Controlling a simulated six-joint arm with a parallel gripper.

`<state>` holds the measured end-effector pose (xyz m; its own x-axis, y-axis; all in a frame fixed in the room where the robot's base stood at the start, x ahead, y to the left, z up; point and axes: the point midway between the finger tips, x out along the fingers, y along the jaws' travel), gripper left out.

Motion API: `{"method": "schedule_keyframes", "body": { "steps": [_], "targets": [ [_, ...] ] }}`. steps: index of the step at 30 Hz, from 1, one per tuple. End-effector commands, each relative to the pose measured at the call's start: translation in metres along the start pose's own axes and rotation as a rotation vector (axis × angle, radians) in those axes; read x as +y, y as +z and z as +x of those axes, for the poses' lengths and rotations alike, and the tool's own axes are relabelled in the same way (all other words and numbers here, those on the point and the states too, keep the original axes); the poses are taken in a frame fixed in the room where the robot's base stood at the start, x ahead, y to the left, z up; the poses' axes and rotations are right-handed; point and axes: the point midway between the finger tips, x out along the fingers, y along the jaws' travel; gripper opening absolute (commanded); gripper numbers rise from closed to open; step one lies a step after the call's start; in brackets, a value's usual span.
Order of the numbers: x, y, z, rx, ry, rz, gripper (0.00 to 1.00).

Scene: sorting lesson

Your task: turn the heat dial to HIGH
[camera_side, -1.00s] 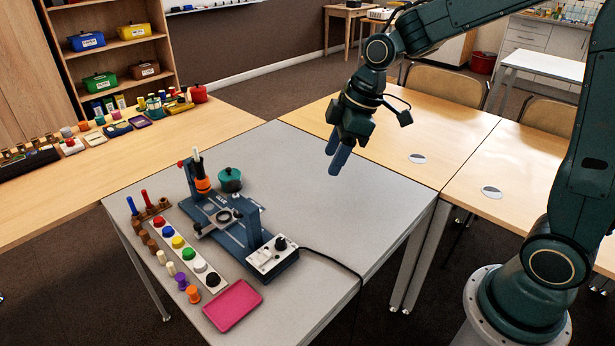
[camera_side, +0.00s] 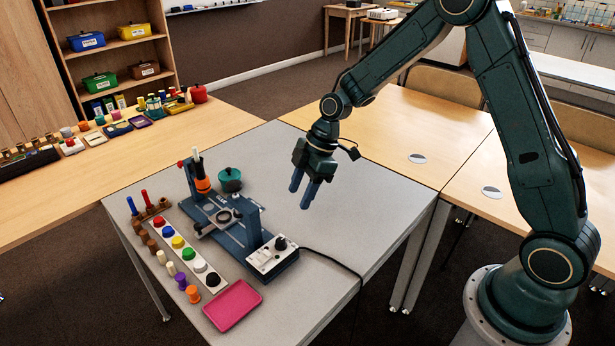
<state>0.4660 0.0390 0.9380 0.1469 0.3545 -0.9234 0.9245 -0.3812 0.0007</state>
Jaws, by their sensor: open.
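The heat dial (camera_side: 280,243) is a small black knob on top of a white-faced control box (camera_side: 268,259), at the front right end of a blue bench device (camera_side: 224,220). Its setting and any HIGH mark are too small to read. My gripper (camera_side: 303,196) hangs above the grey table, behind and a little right of the dial in the picture. Its two blue fingers point down and stand apart with nothing between them. It does not touch the dial.
A teal pot (camera_side: 230,180) stands behind the device. A pink tray (camera_side: 232,305) lies at the front. A strip of coloured knobs (camera_side: 178,242) and several small pegs stand at left. A black cable (camera_side: 325,257) runs right from the box. The grey table (camera_side: 370,215) is clear at right.

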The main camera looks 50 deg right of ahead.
Motion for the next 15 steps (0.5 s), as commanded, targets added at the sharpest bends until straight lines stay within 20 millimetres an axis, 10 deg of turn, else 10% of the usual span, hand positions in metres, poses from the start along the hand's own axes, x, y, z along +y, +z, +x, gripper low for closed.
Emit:
{"method": "schedule_keyframes", "body": {
  "steps": [15],
  "targets": [
    [-0.001,0.000,0.041,-0.002,-0.003,0.002,0.49]
  ]
}}
